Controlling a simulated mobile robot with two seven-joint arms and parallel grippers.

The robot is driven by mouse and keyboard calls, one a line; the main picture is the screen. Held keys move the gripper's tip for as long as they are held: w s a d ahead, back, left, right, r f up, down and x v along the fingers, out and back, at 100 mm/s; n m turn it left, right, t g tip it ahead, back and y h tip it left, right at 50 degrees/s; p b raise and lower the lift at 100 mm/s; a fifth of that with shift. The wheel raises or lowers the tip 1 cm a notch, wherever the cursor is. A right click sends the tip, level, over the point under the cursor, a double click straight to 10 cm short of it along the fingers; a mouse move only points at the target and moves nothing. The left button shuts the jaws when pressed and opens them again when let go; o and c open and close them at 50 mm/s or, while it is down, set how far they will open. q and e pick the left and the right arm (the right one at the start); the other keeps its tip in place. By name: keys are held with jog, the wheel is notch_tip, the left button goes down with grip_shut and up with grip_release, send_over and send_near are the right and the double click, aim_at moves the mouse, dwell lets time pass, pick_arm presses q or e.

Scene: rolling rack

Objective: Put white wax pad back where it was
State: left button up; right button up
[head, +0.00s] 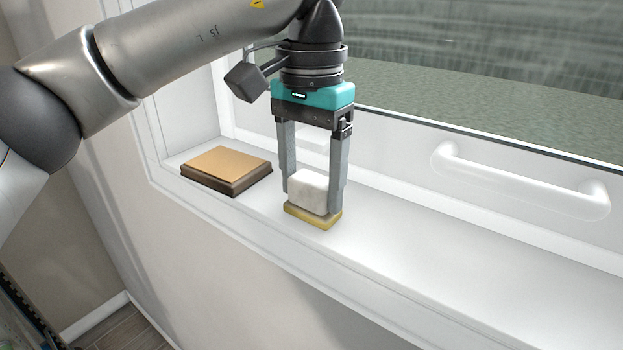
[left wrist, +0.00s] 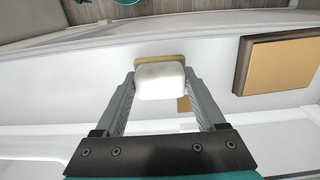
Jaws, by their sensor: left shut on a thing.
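The white wax pad (head: 311,190) is a small white block with rounded edges. My left gripper (head: 312,199) points down over the window sill and is shut on the pad, one finger on each side. Directly below the pad is a flat yellow piece (head: 318,220) on the sill; I cannot tell whether the pad touches it or is joined to it. In the left wrist view the pad (left wrist: 160,82) sits between the fingertips, with a yellow edge (left wrist: 160,57) along its far side. My right gripper is not in view.
A dark-edged block with a tan top (head: 226,170) lies on the sill (head: 430,262) left of the pad, with a gap between. A white handle (head: 520,185) is on the window frame at right. The sill to the right is clear.

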aim_at(312, 179)
pick_arm(q)
jog(key=shift+f, duration=0.15)
jog(key=o, duration=1.2)
jog(key=shift+c, duration=0.2)
notch_tip(312, 179, up, 12)
jog(key=p, duration=0.1)
jog(key=shift+r+p, duration=0.2)
jog(key=shift+p, duration=0.15)
